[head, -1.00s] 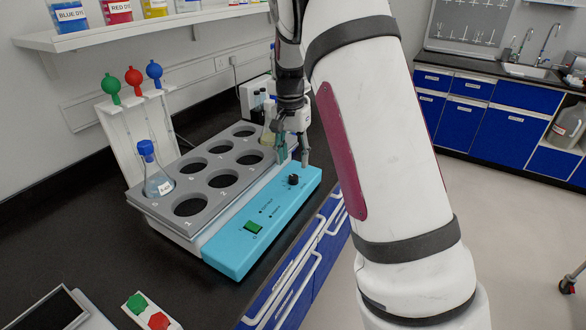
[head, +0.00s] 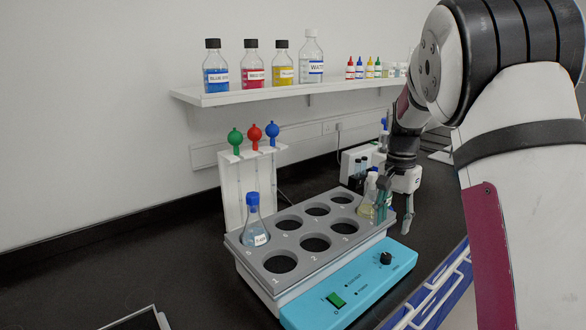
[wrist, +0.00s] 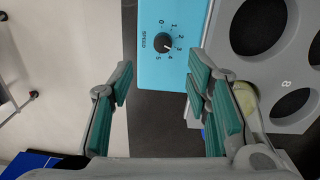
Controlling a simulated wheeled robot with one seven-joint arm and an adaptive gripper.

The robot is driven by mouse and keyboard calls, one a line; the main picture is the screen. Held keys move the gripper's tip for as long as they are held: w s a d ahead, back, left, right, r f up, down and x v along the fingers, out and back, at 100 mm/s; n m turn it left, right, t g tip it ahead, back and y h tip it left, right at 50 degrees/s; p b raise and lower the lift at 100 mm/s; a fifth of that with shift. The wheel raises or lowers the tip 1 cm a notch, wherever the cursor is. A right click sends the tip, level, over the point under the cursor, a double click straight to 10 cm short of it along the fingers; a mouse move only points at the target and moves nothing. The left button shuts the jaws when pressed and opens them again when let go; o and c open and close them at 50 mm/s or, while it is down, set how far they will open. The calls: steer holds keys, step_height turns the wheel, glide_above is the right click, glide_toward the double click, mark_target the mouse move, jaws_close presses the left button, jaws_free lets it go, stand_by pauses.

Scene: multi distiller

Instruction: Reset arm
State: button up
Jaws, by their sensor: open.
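My gripper (head: 394,212) is open at the right end of the shaker, its fingers pointing down. One finger is beside a flask with pale yellow liquid (head: 367,205) in the rack's far right area; the other hangs outside the shaker's blue front panel. In the wrist view my gripper (wrist: 160,80) shows its two green-padded fingers wide apart with nothing held between them. The speed knob (wrist: 163,42) lies beyond the fingertips. The yellowish flask (wrist: 245,100) is partly hidden behind the right finger.
The shaker rack (head: 285,225) has several empty holes and a blue-capped flask (head: 254,225). Green, red and blue bulbs (head: 254,136) top a white stand behind. A shelf (head: 240,96) holds labelled bottles. A white device (head: 350,165) stands behind the gripper.

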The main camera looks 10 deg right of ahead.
steer(key=s+a+r+n+t, duration=0.1)
steer(key=s+a+r+n, duration=0.25)
steer(key=s+r, duration=0.45)
steer(key=s+a+r+n+t+p, duration=0.1)
steer(key=s+a+n, duration=0.2)
steer(key=s, duration=1)
steer(key=s+a+r+n+t+p, duration=0.1)
steer(key=s+a+n, duration=0.3)
steer(key=s, duration=0.9)
steer(key=shift+a+r+t, duration=0.35)
steer(key=shift+a+t, duration=0.45)
steer(key=shift+a, duration=0.1)
